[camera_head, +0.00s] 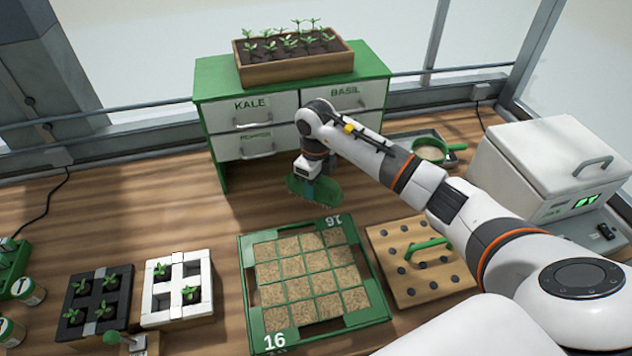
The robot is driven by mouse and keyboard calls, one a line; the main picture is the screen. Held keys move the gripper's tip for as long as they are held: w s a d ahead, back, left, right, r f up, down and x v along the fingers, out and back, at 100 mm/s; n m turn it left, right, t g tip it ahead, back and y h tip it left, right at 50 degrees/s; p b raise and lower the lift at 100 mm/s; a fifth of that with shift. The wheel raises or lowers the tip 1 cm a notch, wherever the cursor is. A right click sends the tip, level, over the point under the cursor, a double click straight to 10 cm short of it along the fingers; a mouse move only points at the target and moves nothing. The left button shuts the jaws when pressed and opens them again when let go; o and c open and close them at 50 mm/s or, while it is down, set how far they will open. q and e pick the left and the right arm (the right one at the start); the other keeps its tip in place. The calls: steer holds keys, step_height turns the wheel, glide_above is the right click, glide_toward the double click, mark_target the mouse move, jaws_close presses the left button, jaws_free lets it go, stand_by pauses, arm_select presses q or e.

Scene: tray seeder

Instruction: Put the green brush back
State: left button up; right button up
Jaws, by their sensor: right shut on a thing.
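The green brush (325,190) hangs from my right gripper (311,177), which is shut on it. The brush is held in front of the green and white drawer cabinet, beyond the far edge of the seed tray. Whether the brush touches the table is hard to tell. The fingertips are small and partly merge with the brush. My right arm reaches in from the lower right and covers part of the cabinet's right side. My left gripper is not in view.
A green tray (246,290) marked 16 lies in the middle with filled cells. A wooden dibber board (388,286) with a green handle is right of it. White (207,290) and black seedling blocks are left. A white lidded box (545,150) stands right; a green sieve (452,147) rests behind.

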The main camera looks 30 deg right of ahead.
steer(key=o, duration=0.9)
steer(key=shift+o, duration=0.2)
steer(key=shift+r+p, duration=0.25)
steer(key=shift+p, duration=0.05)
steer(key=shift+r+p, duration=0.5)
steer(key=shift+r, duration=0.05)
steer(key=shift+w+r+b, duration=0.1)
steer(key=shift+r+b, duration=0.35)
steer(key=shift+b, duration=0.25)
step_height(320, 180, up, 10)
steer(key=b, duration=0.2)
steer(key=shift+f+b, duration=0.15)
steer(key=shift+b, duration=0.25)
steer(key=shift+r, duration=0.45)
